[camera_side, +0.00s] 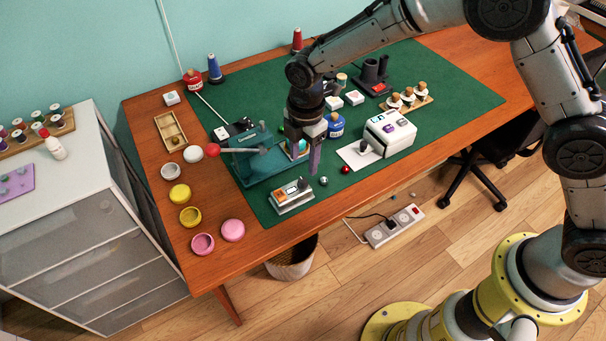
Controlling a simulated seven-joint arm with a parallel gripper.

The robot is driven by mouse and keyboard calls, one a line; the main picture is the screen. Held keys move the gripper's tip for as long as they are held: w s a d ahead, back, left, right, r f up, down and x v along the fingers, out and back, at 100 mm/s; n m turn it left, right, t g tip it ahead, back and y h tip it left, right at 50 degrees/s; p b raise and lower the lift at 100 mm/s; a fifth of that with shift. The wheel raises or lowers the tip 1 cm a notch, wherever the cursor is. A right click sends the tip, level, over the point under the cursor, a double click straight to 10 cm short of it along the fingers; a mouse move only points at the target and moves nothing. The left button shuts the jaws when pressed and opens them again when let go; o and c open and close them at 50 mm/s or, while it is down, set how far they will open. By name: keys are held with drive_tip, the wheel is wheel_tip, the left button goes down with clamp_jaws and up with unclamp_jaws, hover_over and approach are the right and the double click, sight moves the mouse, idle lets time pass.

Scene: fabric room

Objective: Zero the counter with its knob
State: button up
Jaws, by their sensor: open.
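A small pale box-shaped device (291,196) with an orange patch and dark parts on top sits near the front edge of the green mat. It looks like the counter, but its digits and knob are too small to make out. My gripper (310,163) points down just above and to the right of this device in the picture, apart from it as far as I can tell. A purple finger shows; the other finger is mostly hidden. The gripper is open, with nothing visible in it.
A teal tray-like stand (262,168) with a red-balled lever (212,150) is left of my gripper. A white machine (390,132) stands to the right, and a blue jar (335,125) behind. Small red and silver balls lie nearby. Round tubs line the table's left side.

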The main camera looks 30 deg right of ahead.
sight(303, 180)
wheel_tip(303, 180, down, 7)
drive_tip(key=shift+w+r, duration=0.1)
drive_tip(key=shift+w, duration=0.05)
clamp_jaws()
idle(0.5)
